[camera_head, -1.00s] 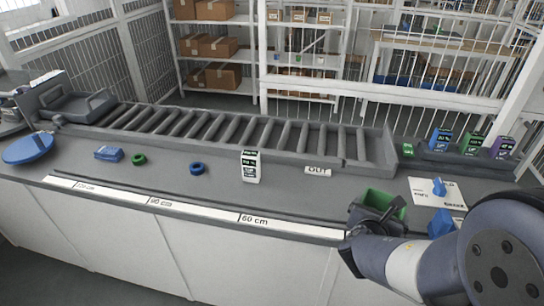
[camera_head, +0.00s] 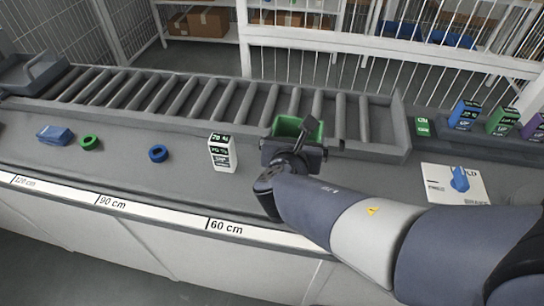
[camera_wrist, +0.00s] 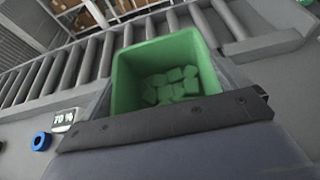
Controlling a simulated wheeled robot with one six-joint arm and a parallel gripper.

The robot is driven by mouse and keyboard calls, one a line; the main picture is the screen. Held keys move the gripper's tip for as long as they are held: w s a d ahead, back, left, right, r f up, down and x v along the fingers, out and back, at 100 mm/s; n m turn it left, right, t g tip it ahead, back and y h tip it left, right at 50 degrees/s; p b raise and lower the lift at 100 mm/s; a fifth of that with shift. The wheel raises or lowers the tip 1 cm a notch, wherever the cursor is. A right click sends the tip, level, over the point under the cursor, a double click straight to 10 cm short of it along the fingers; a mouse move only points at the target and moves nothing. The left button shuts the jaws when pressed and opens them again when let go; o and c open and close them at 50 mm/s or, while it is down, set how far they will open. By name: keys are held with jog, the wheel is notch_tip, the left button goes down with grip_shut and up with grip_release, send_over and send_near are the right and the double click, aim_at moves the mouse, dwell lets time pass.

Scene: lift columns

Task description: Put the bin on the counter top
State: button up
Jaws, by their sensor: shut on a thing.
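The green bin (camera_head: 288,126) is open at the top and shows at the end of my arm in the head view. In the wrist view the bin (camera_wrist: 122,82) holds several small green blocks. My gripper (camera_head: 294,148) is shut on the bin at its near side. The bin is over the grey counter top (camera_head: 110,170), in front of the roller conveyor and right of a white box. My gripper hides its base, so I cannot tell whether it touches the counter.
A white box marked 70 % (camera_head: 222,152) stands left of the bin. A blue ring (camera_head: 158,153), a green ring (camera_head: 89,143) and a blue block (camera_head: 55,135) lie farther left. The roller conveyor (camera_head: 215,100) runs behind. A white card (camera_head: 440,184) with a blue knob lies right.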

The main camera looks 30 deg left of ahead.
notch_tip(320, 180, down, 9)
jog(key=shift+r+b, duration=0.1)
jog(key=shift+b, duration=0.9)
jog(key=shift+f, duration=0.2)
jog(key=o, duration=0.7)
jog(key=shift+r, duration=0.1)
jog(key=shift+r, duration=0.2)
jog(key=p+v, duration=0.1)
jog(key=v, duration=1.1)
